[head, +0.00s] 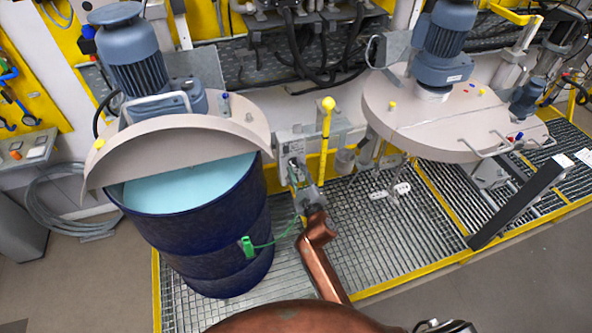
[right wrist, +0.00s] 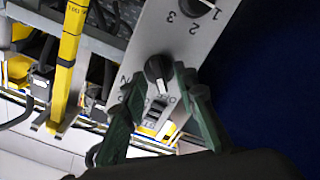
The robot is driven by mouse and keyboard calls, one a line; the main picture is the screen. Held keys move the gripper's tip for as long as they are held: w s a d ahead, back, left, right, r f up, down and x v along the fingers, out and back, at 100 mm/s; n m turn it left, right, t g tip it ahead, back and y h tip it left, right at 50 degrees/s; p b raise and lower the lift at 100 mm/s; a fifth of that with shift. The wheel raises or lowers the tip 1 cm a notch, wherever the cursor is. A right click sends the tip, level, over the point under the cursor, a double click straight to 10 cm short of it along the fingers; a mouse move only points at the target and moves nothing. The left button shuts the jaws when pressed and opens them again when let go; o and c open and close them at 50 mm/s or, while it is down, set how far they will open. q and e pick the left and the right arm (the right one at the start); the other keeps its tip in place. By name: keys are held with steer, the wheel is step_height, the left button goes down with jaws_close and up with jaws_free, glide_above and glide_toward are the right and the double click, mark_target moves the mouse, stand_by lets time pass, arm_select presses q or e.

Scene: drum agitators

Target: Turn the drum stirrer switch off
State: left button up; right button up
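The switch panel is a grey plate (right wrist: 190,45) in the right wrist view. A black rotary switch (right wrist: 158,72) sits on it, with partly hidden ON and OFF lettering around it. A second black knob (right wrist: 197,7), marked 1, 2, 3, is higher on the plate. My right gripper (right wrist: 162,80) has its two green fingers spread, one on each side of the lower switch; contact cannot be told. In the head view my right gripper (head: 302,188) is at the grey control post beside the blue drum (head: 205,235); the switch is too small to make out there. My left gripper is not in view.
A stirrer motor (head: 135,55) and half-round lid (head: 180,140) stand over the blue drum. A green clamp (head: 248,247) with a cable hangs on the drum's side. A yellow lever (head: 326,135) rises right of the post. A second stirrer lid (head: 440,115) is at the right.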

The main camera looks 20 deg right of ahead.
steer(key=s, duration=1.2)
steer(key=shift+d, duration=0.2)
